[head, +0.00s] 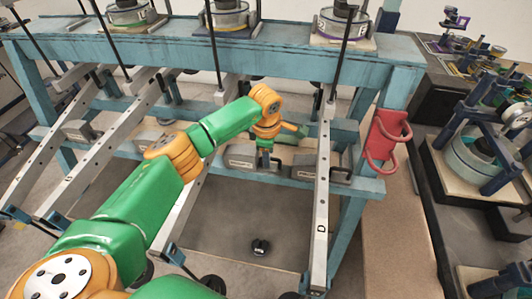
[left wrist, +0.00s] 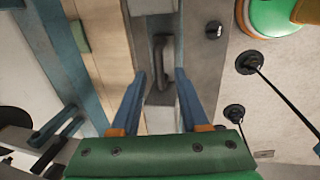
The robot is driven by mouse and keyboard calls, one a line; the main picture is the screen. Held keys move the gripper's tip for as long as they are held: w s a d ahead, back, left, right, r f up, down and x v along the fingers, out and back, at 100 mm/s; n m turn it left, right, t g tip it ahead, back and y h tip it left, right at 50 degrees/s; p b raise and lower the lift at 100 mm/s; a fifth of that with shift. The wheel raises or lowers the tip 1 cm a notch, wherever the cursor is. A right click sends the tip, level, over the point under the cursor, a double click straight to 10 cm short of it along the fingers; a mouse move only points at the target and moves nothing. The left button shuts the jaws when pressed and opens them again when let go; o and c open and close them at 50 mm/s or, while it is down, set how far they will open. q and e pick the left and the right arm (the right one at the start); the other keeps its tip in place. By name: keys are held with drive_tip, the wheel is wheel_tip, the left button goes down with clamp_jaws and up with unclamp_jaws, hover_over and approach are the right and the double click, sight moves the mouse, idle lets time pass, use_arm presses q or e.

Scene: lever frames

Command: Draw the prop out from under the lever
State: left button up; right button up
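Several long grey metal levers slope down toward me through the blue frame; the right one is the lever marked D (head: 321,215). Grey blocks with dark handles sit on the frame's low shelf. One grey block (head: 240,156) is just below my left gripper (head: 266,160), and another grey block (head: 338,174) is by lever D. I cannot tell for sure which block is the prop. In the left wrist view my left gripper (left wrist: 158,85) has its blue fingers apart. A grey handle (left wrist: 160,62) shows between and beyond them, not visibly gripped. My right gripper is not in view.
The blue frame (head: 400,75) has posts and a top beam carrying round weights. A red bracket (head: 387,138) hangs on its right post. Dark rods hang near the levers. Other blue apparatus (head: 485,155) stands at right. The grey floor (head: 235,215) between levers is mostly clear.

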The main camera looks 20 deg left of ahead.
use_arm(q)
drive_tip(key=shift+r, duration=0.1)
drive_tip(key=shift+r, duration=0.35)
wheel_tip(320, 180, up, 6)
drive_tip(key=s+b, duration=0.1)
drive_tip(key=shift+s+d+b, duration=0.15)
drive_tip(key=shift+d+b, duration=0.05)
drive_tip(key=shift+b, duration=0.15)
